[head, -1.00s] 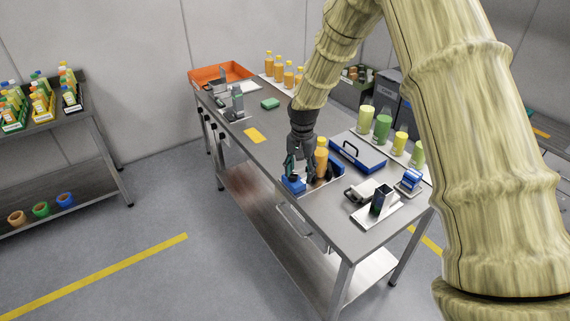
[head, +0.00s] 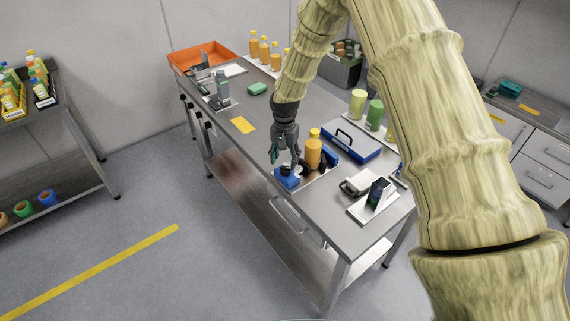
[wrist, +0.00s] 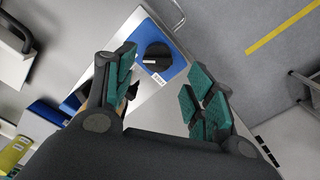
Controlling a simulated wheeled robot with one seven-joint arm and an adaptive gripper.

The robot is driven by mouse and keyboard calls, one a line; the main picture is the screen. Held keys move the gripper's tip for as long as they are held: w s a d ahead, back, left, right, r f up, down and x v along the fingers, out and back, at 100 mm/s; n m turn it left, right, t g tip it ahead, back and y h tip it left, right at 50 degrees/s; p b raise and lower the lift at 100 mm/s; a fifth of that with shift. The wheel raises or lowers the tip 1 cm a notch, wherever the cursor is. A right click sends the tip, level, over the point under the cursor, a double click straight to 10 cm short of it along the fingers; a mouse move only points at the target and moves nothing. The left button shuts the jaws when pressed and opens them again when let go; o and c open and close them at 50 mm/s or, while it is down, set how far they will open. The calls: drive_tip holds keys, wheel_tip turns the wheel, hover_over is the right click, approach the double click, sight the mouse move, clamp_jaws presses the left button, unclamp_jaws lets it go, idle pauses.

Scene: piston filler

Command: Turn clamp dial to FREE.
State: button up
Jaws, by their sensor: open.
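The clamp dial (wrist: 157,57) is a round black knob on a blue block (wrist: 176,67) with a small white label (wrist: 154,78). In the wrist view it lies beyond and between my fingers, apart from them; the label's word is too small to read surely. In the head view the blue block (head: 287,177) sits at the table's front edge. My gripper (head: 284,158) is just above it, open and empty; the wrist view shows its green-padded fingers (wrist: 160,92) spread wide. An orange bottle (head: 313,154) stands in the fixture to the right of my gripper.
A blue case (head: 345,143) with a black handle lies behind the fixture. A white device (head: 357,182) and a dark display stand (head: 377,193) are to the right. A yellow mark (head: 243,125) lies on clear tabletop to the left.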

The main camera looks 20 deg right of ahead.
sight(286, 168)
drive_tip(key=shift+s+d+f+p, duration=0.1)
drive_tip(key=shift+s+f+p, duration=0.3)
drive_tip(key=shift+f, duration=0.3)
drive_tip(key=shift+w+f+p, duration=0.1)
drive_tip(key=shift+f+p, duration=0.3)
drive_tip(key=shift+f, duration=0.9)
drive_tip(key=c, duration=1)
